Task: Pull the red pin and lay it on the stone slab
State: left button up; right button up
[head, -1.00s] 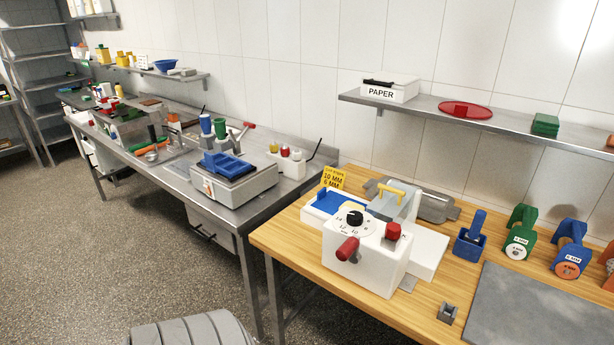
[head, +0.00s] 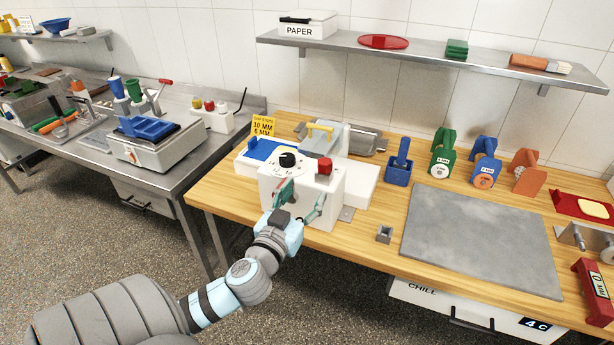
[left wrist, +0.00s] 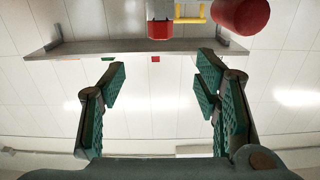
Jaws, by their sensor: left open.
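The red pin (left wrist: 240,14) shows as a large red cylinder at the top right edge of the upside-down left wrist view, outside the space between my fingers. In the head view it is mostly hidden behind my left gripper (head: 302,200), on the front of the white machine (head: 355,185). My left gripper is open and empty, with its fingers spread close to the machine's front. The grey stone slab (head: 480,235) lies flat and bare on the wooden table to the right. My right gripper is not in view.
A red knob (head: 325,166) and a black dial (head: 287,160) sit on the machine. A small grey metal holder (head: 384,234) stands between machine and slab. Blue (head: 399,170), green and orange pieces stand behind the slab; a red block (head: 594,290) is at right.

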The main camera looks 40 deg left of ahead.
aim_at(323, 165)
pick_arm(q)
jog(key=p+x, duration=0.1)
jog(key=x, duration=1.2)
jog(key=shift+w+a+f+p, duration=0.1)
jog(key=shift+w+p, duration=0.05)
jog(key=shift+p, duration=0.25)
jog(key=shift+w+a, duration=0.25)
jog(key=shift+w, duration=0.3)
grip_shut()
jog(key=shift+r+p, duration=1.85)
jog(key=shift+r, duration=0.3)
jog(key=shift+r+p, duration=0.35)
jog(key=shift+r, duration=0.05)
jog(key=shift+r+p, duration=0.65)
jog(key=shift+r, duration=0.95)
